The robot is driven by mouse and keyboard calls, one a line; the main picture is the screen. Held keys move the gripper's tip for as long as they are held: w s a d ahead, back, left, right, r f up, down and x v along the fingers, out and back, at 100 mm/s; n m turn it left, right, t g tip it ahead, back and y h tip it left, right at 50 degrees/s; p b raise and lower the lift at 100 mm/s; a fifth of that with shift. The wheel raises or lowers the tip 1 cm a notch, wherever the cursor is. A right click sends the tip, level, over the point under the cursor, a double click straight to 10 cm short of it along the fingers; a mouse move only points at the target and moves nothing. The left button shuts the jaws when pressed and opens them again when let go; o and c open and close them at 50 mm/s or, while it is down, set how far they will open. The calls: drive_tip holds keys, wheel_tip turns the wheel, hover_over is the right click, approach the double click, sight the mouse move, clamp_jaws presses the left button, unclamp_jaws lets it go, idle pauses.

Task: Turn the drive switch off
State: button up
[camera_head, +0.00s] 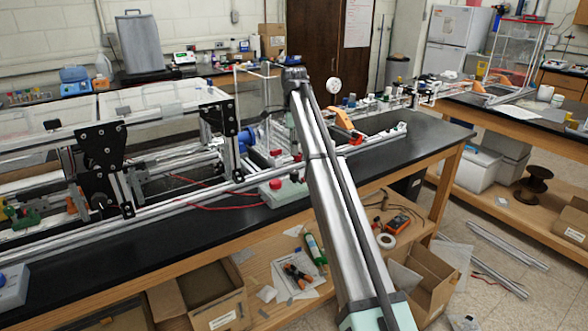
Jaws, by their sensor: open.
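A pale green box (286,194) with a red part on top (275,184) sits near the front edge of the black bench, left of my arm. It may be the drive switch, but no label is readable. Red wires run left from it. Whether the red part is set on or off is too small to tell. A grey-blue box (12,290) with a dark knob-like part stands at the lower left edge and could also be a control. My arm crosses the middle of the view, and no gripper fingers can be made out.
The extrusion frame (140,208) with black plates fills the bench's left and middle. Its rails run behind the pale green box. An orange part (340,118) stands right of my arm. The bench's right end (432,140) is mostly clear. Cardboard boxes (212,295) and tools lie below.

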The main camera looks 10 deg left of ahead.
sight(294, 172)
wheel_tip(294, 172, down, 10)
drive_tip(key=shift+r+p, duration=0.15)
drive_tip(key=shift+p, duration=0.35)
clamp_jaws()
